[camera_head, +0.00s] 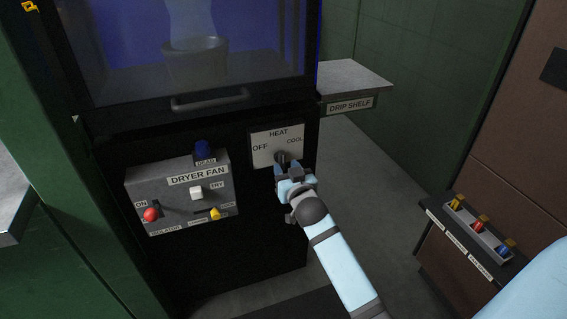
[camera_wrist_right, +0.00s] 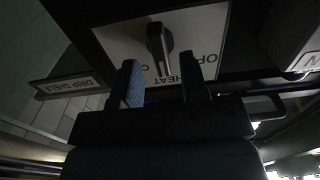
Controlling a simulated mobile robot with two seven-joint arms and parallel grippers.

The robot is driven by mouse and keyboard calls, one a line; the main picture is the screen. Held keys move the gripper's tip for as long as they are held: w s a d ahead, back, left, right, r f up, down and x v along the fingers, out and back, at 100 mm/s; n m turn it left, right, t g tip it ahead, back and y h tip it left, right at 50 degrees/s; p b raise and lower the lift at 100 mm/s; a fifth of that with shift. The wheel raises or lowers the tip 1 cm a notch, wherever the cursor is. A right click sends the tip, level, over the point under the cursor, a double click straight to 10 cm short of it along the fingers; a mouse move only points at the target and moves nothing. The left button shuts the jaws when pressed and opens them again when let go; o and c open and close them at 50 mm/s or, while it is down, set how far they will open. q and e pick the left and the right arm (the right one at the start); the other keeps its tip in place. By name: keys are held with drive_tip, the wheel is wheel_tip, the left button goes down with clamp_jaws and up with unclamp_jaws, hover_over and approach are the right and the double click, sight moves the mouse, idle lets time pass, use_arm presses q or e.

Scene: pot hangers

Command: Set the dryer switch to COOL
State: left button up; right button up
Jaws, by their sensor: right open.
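The dryer switch is a dark knob (camera_head: 283,157) on a white plate (camera_head: 262,154) marked OFF, HEAT and COOL. In the right wrist view the plate (camera_wrist_right: 195,28) shows upside down, and the knob (camera_wrist_right: 157,42) has its handle toward the lettered side, near HEAT. I cannot tell its exact setting. My right gripper (camera_head: 289,168) is open just in front of the knob. In the right wrist view its fingers (camera_wrist_right: 160,68) stand on either side of the handle's line, with no clear contact. My left gripper is not in view.
The dryer fan box (camera_head: 185,192) with levers and buttons is left of the plate. Above is the dryer window with a handle (camera_head: 209,102). The drip shelf (camera_head: 350,80) juts out at upper right. A panel of coloured switches (camera_head: 478,229) is at right.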

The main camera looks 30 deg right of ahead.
sight(282, 161)
drive_tip(key=shift+w, duration=0.15)
drive_tip(key=shift+x, duration=1.3)
